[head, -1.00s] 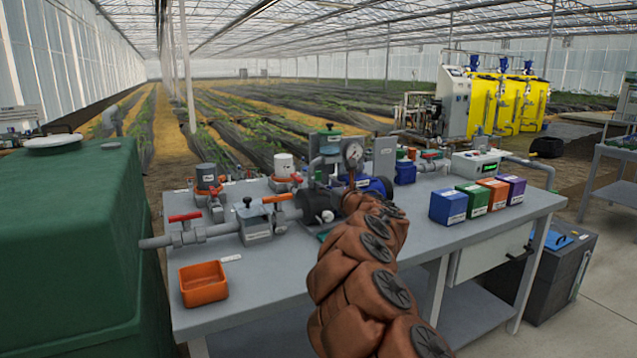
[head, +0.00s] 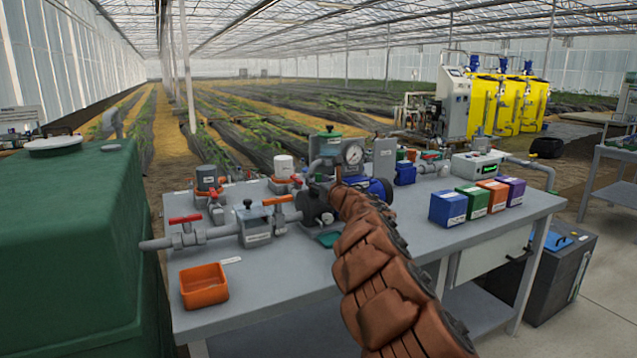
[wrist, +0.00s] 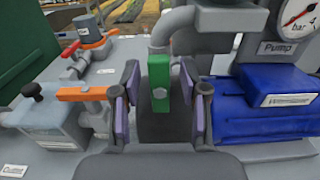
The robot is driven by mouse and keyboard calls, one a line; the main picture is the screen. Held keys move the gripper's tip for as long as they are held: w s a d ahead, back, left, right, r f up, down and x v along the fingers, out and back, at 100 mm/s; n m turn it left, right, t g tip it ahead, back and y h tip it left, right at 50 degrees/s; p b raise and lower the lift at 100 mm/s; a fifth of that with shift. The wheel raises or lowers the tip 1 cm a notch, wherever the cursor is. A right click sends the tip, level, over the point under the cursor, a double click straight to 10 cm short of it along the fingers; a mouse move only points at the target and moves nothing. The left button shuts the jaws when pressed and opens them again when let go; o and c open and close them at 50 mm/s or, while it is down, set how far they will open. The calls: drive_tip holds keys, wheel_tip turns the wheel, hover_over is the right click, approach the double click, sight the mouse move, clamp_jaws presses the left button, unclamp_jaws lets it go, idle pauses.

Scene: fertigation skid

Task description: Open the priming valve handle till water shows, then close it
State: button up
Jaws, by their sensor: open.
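The green valve handle (wrist: 160,82) shows in the middle of the wrist view, on the front of a grey pipe fitting. It stands upright, with a bolt at its lower part. My gripper (wrist: 161,105) is open, with one purple-padded finger on each side of the handle. I see gaps between handle and pads; how deep the handle sits between them I cannot tell. In the head view my brown-sleeved arm reaches to the pump (head: 316,204) and hides the handle and most of the gripper. No water can be made out.
The pressure gauge (head: 353,154) and blue motor (wrist: 265,108) are close on the right. A filter housing (wrist: 45,118) and an orange-handled valve (wrist: 85,93) are on the left. An orange bin (head: 204,286) and several coloured boxes (head: 448,207) stand on the grey bench (head: 270,278).

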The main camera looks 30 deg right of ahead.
clamp_jaws()
idle(0.3)
drive_tip(key=shift+r+m, duration=0.1)
drive_tip(key=shift+m, duration=0.2)
drive_tip(key=m, duration=0.2)
drive_tip(key=shift+m, duration=0.4)
drive_tip(key=m+p, duration=0.1)
drive_tip(key=m, duration=0.4)
drive_tip(key=shift+d+p, duration=0.15)
drive_tip(key=shift+p, duration=0.25)
drive_tip(key=m+p, duration=0.1)
drive_tip(key=m, duration=0.3)
drive_tip(key=shift+d+p, duration=0.15)
drive_tip(key=shift+p, duration=0.2)
drive_tip(key=m+p, duration=0.1)
drive_tip(key=m, duration=0.1)
drive_tip(key=shift+m, duration=0.4)
drive_tip(key=shift+f+m+p, duration=0.2)
drive_tip(key=shift+m+p, duration=0.85)
drive_tip(key=shift+m, duration=0.35)
